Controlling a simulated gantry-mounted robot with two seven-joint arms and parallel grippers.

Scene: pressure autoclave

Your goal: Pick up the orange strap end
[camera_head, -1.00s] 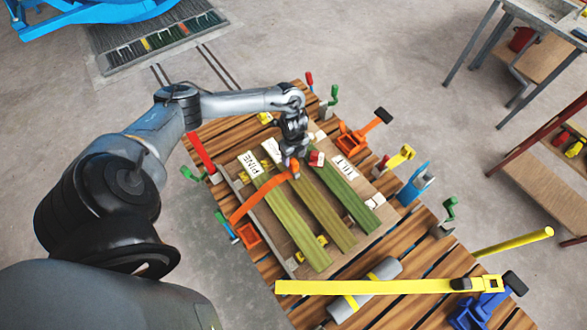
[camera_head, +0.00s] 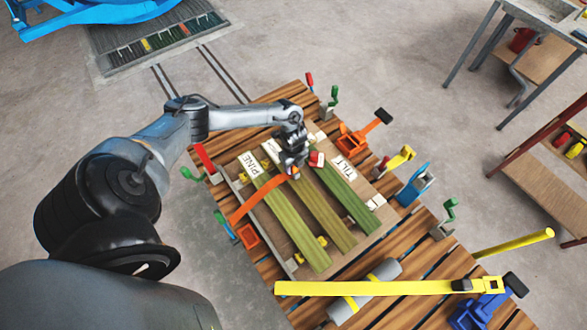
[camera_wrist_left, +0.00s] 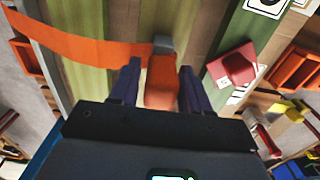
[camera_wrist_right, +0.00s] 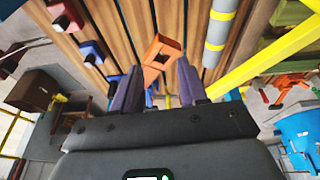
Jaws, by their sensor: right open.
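The orange strap (camera_head: 262,194) runs from an orange ratchet or clamp at the left edge of the bench up over the boards. In the left wrist view the strap (camera_wrist_left: 85,42) comes in from the left to a small grey piece, and its orange end (camera_wrist_left: 162,82) lies between the fingers of my left gripper (camera_wrist_left: 160,75). The fingers are apart, with a narrow gap seen beside the end. In the head view my left gripper (camera_head: 292,168) is over the boards, hiding part of the strap end. My right gripper (camera_wrist_right: 158,78) is open and empty in its wrist view.
Long green-brown boards (camera_head: 318,205) lie on a tray with PINE and TILT labels. A red block (camera_head: 316,159) is close right of my left gripper. Several clamps line the bench edges.

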